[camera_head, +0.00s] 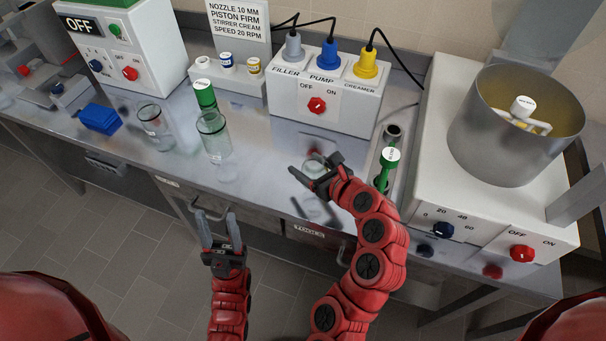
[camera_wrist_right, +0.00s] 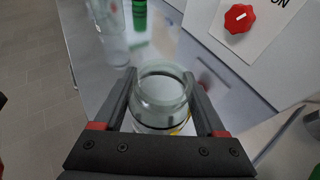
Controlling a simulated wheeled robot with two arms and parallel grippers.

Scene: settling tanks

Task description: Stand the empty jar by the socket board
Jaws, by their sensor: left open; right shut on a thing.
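The clear glass jar (camera_head: 314,166) is between the fingers of my right gripper (camera_head: 317,178), in front of the socket board (camera_head: 343,112). The right wrist view shows its open rim and clear, empty-looking inside (camera_wrist_right: 163,92), with both fingers closed on its sides. The head view does not clearly show whether its base touches the counter. The socket board is a white box with grey, blue and yellow plugs and a red switch. My left gripper (camera_head: 214,222) is open and empty, in front of the counter's front edge.
Two other clear glasses, one left (camera_head: 153,126) and one nearer (camera_head: 214,140), stand on the steel counter (camera_head: 262,166). A blue block (camera_head: 99,118) lies left. A green-handled tool (camera_head: 387,165) and steel pot (camera_head: 515,125) are right.

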